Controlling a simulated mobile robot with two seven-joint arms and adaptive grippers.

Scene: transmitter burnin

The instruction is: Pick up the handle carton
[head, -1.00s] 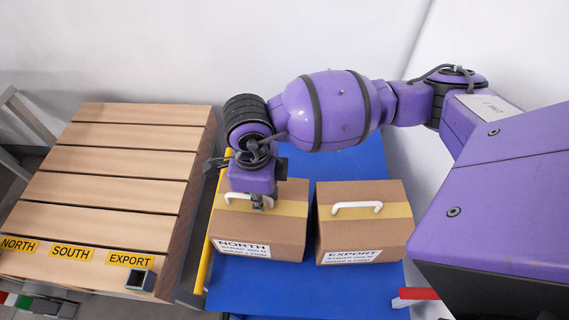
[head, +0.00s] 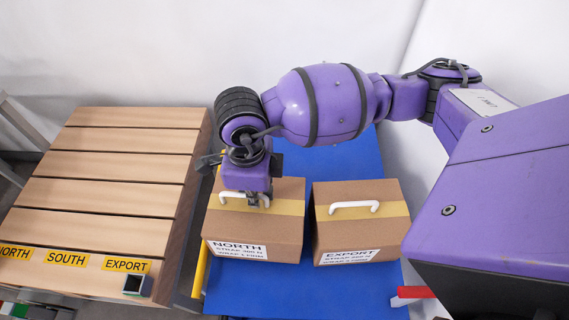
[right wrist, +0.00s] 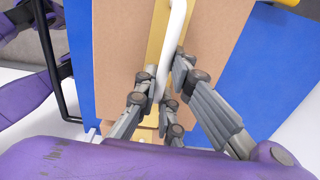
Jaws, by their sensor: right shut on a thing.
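A brown carton marked NORTH (head: 253,228) has a yellow tape band and a white handle (head: 230,194) on top. My right gripper (head: 257,199) is above this carton and shut on its handle. The right wrist view shows the fingers (right wrist: 162,82) on both sides of the white handle (right wrist: 176,30). A second brown carton, marked EXPORT (head: 362,232), stands just right of it with its own white handle (head: 355,207), untouched. Whether the NORTH carton rests on the blue surface or hangs slightly above it, I cannot tell. My left gripper is not in view.
The blue surface (head: 300,290) lies under the cartons, with a yellow rail (head: 199,272) along its left side. A slatted wooden pallet (head: 110,197), labelled NORTH, SOUTH and EXPORT, is at left with clear slats. A small dark open box (head: 134,285) sits near its front corner. A red-topped block (head: 416,292) is at right.

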